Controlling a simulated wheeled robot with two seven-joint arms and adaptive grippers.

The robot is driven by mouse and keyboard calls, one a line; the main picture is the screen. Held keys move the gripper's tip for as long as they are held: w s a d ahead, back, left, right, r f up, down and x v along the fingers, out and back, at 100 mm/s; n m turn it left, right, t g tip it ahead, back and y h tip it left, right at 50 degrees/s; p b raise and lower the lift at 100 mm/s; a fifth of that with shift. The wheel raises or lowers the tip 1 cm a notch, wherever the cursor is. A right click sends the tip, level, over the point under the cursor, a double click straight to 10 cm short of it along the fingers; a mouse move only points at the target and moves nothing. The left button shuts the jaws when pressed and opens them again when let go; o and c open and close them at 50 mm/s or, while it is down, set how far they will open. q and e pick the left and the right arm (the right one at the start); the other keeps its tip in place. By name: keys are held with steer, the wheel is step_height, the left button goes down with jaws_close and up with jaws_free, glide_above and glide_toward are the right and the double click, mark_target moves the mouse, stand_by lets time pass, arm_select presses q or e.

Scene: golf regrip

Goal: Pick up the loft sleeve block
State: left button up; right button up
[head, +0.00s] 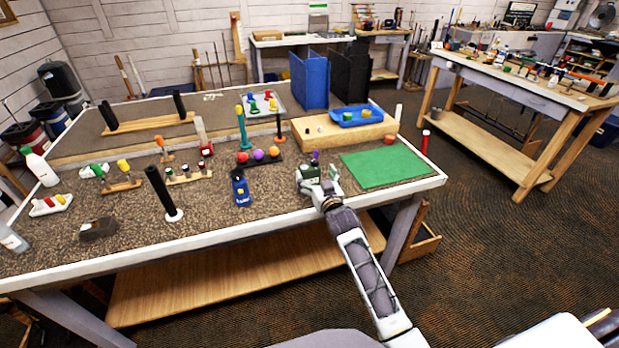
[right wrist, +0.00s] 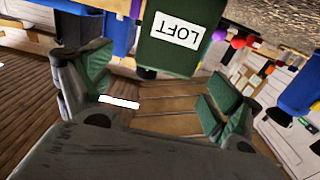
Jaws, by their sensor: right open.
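The loft sleeve block is a dark green block (right wrist: 185,52) with a white "LOFT" label, at the top middle of the right wrist view. The label appears upside down there. My right gripper (head: 318,182) is over the near part of the workbench, left of the green mat. In the right wrist view its two green-padded fingers (right wrist: 155,95) stand wide apart with nothing held between them. The block lies beyond the fingertips, and I see no clear contact. In the head view the block is mostly hidden at the gripper. My left gripper is not in view.
A green mat (head: 386,166) lies right of the gripper. A wooden block (head: 340,132) carrying a blue tray (head: 356,116) is behind. The mat's surface is mostly clear.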

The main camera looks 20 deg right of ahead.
mark_target(312, 170)
steer(key=shift+w, duration=0.1)
steer(key=shift+w+a+r, duration=0.1)
steer(key=shift+w, duration=0.3)
steer(key=shift+w+a, duration=0.2)
steer(key=shift+w, duration=1.85)
steer(key=c, duration=1.2)
steer(key=shift+r, duration=0.55)
step_height(312, 170, up, 8)
steer(key=shift+f+p, duration=0.1)
steer(key=shift+p, duration=0.2)
steer(key=shift+r, duration=0.5)
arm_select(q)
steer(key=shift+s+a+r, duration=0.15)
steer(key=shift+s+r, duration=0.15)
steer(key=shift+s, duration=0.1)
arm_select(e)
steer(key=shift+r, duration=0.1)
